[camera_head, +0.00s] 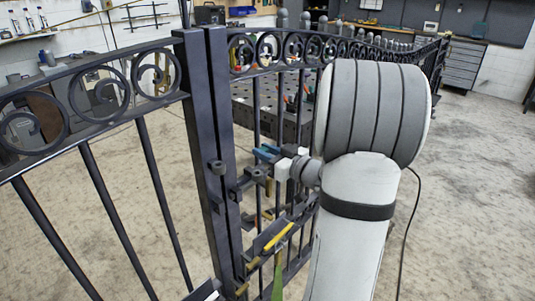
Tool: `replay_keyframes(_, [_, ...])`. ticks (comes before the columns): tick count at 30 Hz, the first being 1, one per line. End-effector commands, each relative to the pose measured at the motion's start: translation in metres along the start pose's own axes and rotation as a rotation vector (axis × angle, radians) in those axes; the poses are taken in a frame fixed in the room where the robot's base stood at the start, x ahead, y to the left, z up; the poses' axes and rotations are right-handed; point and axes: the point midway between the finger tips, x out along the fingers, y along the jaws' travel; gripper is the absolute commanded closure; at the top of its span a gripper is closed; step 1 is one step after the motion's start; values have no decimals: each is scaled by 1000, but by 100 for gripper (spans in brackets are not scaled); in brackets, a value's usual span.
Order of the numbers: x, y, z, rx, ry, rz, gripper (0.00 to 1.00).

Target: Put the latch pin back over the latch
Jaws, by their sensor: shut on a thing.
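The dark metal gate stands in the middle of the head view, with the latch (219,168) on its upright posts at mid height. A dark latch pin part (257,176) shows just right of the posts. My gripper (268,171) is at this dark part, shut on it, to the right of the latch. My arm comes in from the right and hides part of the gripper. The fingertips are small and dark, and the exact grip is hard to see. I cannot tell whether the pin touches the latch.
A holder with a yellow-handled tool (278,237) and a green strip (279,278) sits below the latch. Scrolled fence panels (100,95) run left and back right. A workbench (270,100) stands behind the fence. The floor at right is open, with a black cable.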

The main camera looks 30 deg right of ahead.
Motion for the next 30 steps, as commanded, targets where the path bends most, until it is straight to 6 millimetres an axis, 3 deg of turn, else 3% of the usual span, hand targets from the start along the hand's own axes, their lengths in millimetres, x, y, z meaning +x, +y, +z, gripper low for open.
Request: replay_keyframes(30, [26, 1, 11, 0, 0, 2, 100])
